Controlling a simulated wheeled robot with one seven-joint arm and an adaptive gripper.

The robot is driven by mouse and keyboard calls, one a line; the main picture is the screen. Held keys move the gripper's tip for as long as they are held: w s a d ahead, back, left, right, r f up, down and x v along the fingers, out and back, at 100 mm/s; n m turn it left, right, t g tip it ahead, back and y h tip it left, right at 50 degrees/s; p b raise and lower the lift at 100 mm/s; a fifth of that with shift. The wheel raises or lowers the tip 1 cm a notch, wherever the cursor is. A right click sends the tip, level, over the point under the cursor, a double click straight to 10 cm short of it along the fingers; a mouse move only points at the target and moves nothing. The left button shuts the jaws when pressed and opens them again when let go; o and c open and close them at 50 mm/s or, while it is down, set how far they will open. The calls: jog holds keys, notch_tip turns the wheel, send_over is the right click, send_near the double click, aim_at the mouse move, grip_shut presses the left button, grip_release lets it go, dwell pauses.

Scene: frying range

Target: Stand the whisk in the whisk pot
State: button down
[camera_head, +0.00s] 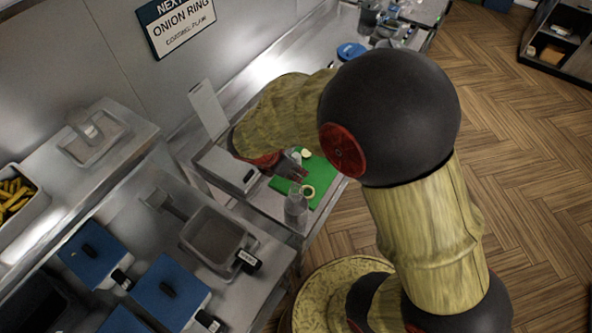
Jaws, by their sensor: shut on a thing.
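My gripper (288,165) is small in the head view, at the end of my arm over the green board (313,178). It is shut on a thin greyish thing that seems to be the whisk; its shape is too small and too covered to make out. A greyish, see-through upright container (296,208), which may be the whisk pot, stands at the near corner of the board, a little below my gripper in the picture. I cannot tell what is inside it. My arm hides part of the counter behind the board.
Pale onion pieces and a ring (307,191) lie on the board. A metal box with a raised lid (208,108) stands left of it. Blue-lidded pans (170,291) and an empty grey pan (214,236) sit nearer. A blue round item (351,51) lies farther along the counter.

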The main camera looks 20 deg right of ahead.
jog(key=shift+f+b, duration=3.6)
jog(key=shift+f, duration=2.2)
jog(key=c, duration=1.6)
grip_release()
jog(key=shift+r, duration=0.1)
jog(key=v, duration=1.1)
jog(key=shift+s+a+r, duration=0.1)
jog(key=shift+a+r, duration=0.1)
jog(key=shift+r, duration=0.1)
